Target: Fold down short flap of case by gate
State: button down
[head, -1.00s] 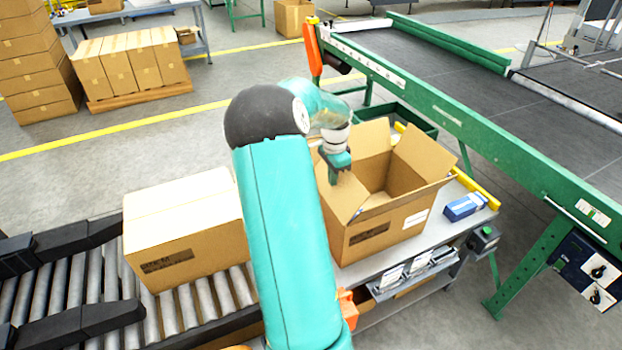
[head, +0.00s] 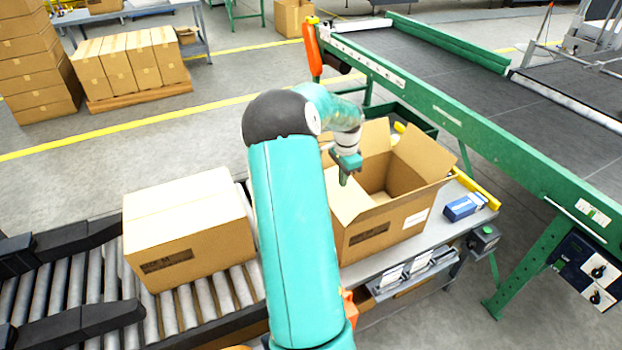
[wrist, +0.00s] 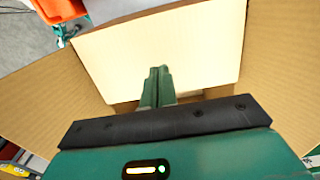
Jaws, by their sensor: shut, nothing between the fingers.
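The open brown case (head: 385,235) stands on the grey bench. Its flaps stand up or splay outward: the left flap (head: 345,200), the back flap (head: 376,140) and the right flap (head: 425,152). My gripper (head: 344,181) is shut and empty, fingers pointing down, over the left part of the case opening close to the left flap. In the wrist view my gripper's fingertips (wrist: 158,72) show against a pale flap (wrist: 170,50), with more flaps at left (wrist: 50,105) and right (wrist: 290,70). I cannot tell whether the fingers touch cardboard. Much of the case inside is hidden.
A closed case (head: 185,230) sits on the roller conveyor (head: 75,290) at left. A blue box (head: 465,206) and a yellow rail (head: 475,190) are right of the open case. The green-framed belt machine (head: 470,130) stands behind and right. My arm hides part of the bench.

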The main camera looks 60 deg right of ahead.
aim_at(348, 190)
jog(key=shift+s+d+f, duration=0.25)
jog(key=shift+d+f, duration=0.1)
jog(key=shift+s+d+f, duration=0.2)
jog(key=shift+d+f, duration=0.1)
jog(key=shift+f, duration=0.15)
jog(key=shift+s+d+f, duration=0.15)
jog(key=shift+d+f, duration=0.15)
jog(key=shift+f, duration=0.15)
notch_tip(348, 190, up, 9)
dwell(0.4)
dwell(0.4)
